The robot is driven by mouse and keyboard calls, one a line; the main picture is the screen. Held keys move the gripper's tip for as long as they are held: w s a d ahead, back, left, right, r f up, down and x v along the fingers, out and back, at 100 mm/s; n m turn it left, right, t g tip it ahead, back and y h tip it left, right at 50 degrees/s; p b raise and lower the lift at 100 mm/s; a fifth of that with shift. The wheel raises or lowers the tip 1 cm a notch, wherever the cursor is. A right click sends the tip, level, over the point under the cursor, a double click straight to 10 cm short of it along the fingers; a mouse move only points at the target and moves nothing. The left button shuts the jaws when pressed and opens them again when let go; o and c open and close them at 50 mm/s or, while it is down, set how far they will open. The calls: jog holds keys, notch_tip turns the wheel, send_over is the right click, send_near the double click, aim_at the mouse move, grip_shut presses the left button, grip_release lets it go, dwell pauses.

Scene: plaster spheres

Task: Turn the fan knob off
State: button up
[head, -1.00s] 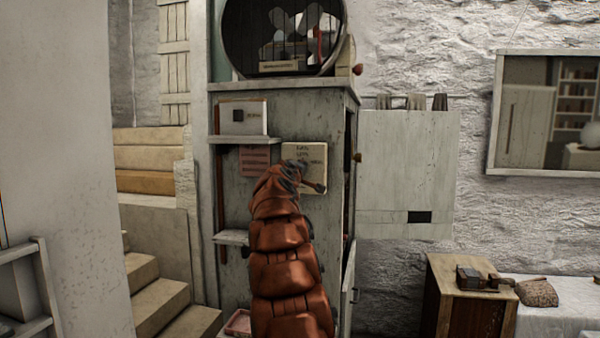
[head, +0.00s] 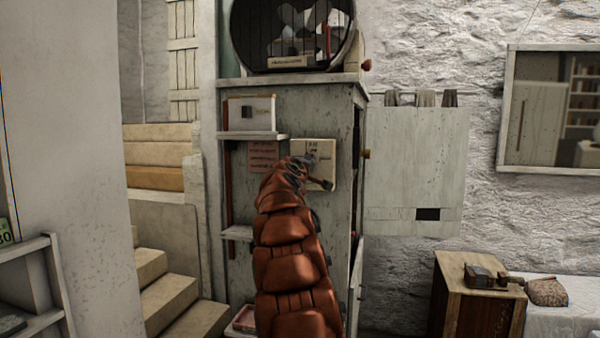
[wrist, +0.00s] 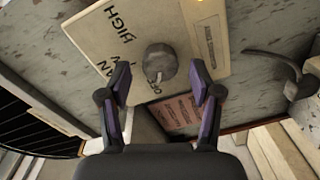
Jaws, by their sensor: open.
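A cream control panel (head: 325,150) is fixed to the front of the grey cabinet. The wrist view shows it close up and tilted, with the letters HIGH and other partly hidden words on the panel (wrist: 100,35). A round grey knob (wrist: 160,63) sticks out of it near its lower edge. My gripper (wrist: 160,74) is open and empty, its two fingers on either side of the knob in the picture; I cannot tell whether they touch it. In the head view my gripper (head: 305,168) covers part of the panel and hides the knob. The fan (head: 292,30) stands on top of the cabinet.
A small shelf with a framed card (head: 251,113) is left of the panel, above a pink notice (head: 263,155). A grey board (head: 415,165) hangs on the right wall. A hooked dark metal piece (wrist: 285,68) juts out at the right in the wrist view.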

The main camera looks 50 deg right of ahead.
jog(key=v, duration=1)
jog(key=shift+a, duration=0.3)
jog(key=shift+s, duration=0.15)
dwell(0.5)
